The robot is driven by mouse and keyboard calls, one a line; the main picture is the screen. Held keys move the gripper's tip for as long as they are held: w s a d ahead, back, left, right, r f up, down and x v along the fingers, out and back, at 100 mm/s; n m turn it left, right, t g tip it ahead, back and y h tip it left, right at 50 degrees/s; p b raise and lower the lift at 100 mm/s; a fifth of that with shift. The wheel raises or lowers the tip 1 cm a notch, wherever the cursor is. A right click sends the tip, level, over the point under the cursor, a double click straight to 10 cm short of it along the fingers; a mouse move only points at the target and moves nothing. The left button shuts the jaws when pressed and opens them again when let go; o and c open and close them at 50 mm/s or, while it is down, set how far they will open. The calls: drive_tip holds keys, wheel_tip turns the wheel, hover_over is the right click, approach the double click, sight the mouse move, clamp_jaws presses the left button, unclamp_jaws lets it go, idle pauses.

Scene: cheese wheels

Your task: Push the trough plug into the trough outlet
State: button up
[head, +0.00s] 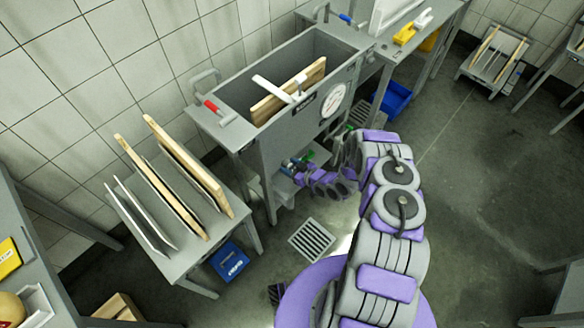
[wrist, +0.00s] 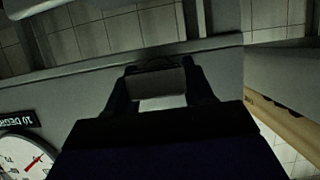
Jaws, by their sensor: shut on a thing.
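The trough (head: 290,70) is a grey metal box on legs, with a round dial on its front face. My gripper (head: 290,168) is low at the trough's front, below the dial, small and partly lost in shadow. In the wrist view my gripper (wrist: 162,85) shows two dark fingers shut on a pale grey block, which I take as the trough plug (wrist: 160,103). The grey trough wall (wrist: 75,90) fills much of that view behind the fingers. I cannot make out the outlet opening, nor whether the plug touches it.
A wooden board (head: 288,92) stands in the trough. A table with upright boards (head: 190,165) is at left, with a blue crate (head: 231,262) beneath.

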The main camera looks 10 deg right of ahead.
drive_tip(key=shift+w+a, duration=0.1)
drive_tip(key=shift+a, duration=0.1)
drive_tip(key=o, duration=1.2)
drive_tip(key=p+v, duration=0.3)
drive_tip(key=v, duration=1.4)
drive_tip(key=shift+d, duration=0.2)
